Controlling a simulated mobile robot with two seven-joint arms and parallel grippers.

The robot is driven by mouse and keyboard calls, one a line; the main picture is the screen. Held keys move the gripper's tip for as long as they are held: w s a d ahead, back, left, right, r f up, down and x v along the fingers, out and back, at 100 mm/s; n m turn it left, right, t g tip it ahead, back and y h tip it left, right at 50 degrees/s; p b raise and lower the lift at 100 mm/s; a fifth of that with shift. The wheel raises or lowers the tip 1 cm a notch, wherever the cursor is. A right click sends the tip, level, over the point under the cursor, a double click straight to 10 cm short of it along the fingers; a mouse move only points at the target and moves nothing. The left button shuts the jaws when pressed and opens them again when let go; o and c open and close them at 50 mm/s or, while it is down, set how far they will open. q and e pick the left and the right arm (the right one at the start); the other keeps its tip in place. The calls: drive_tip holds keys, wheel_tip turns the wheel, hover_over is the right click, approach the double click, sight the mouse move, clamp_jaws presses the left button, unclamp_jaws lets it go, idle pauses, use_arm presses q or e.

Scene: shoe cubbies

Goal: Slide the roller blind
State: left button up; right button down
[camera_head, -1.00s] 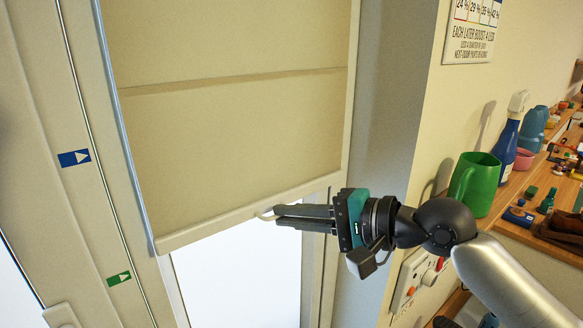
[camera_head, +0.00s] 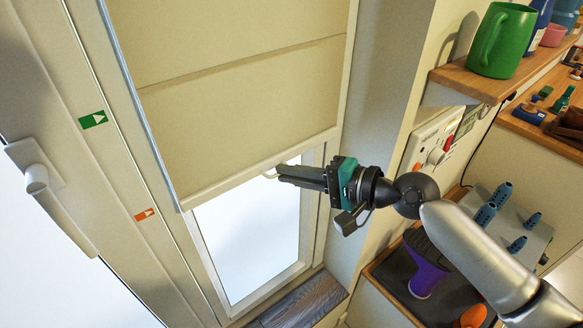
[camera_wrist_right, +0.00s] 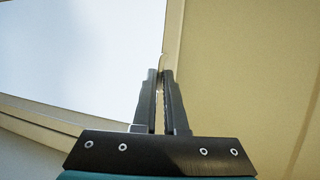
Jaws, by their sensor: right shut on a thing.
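The beige roller blind (camera_head: 245,115) hangs part-way down over the window, with bare bright glass (camera_head: 250,232) below it. Its pale bottom bar (camera_head: 225,183) has a small pale handle (camera_head: 270,174) near its right part. My right gripper (camera_head: 281,174) comes in from the right and is shut on the handle. In the right wrist view the two fingers (camera_wrist_right: 160,80) are close together, with a sliver of the handle at their tips and the blind (camera_wrist_right: 230,70) on the right. My left gripper is not in view.
On the frame left of the blind are a green arrow mark (camera_head: 93,119) and an orange one (camera_head: 145,214). A window lever (camera_head: 38,180) is further left. A shelf (camera_head: 490,80) with a green mug (camera_head: 502,40) stands at the right.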

drive_tip(key=shift+f, duration=0.1)
drive_tip(key=c, duration=1)
unclamp_jaws()
drive_tip(key=shift+o, duration=0.2)
drive_tip(key=b+v, duration=0.1)
drive_tip(key=v, duration=1.4)
drive_tip(key=shift+b, duration=0.3)
drive_tip(key=shift+d, duration=0.1)
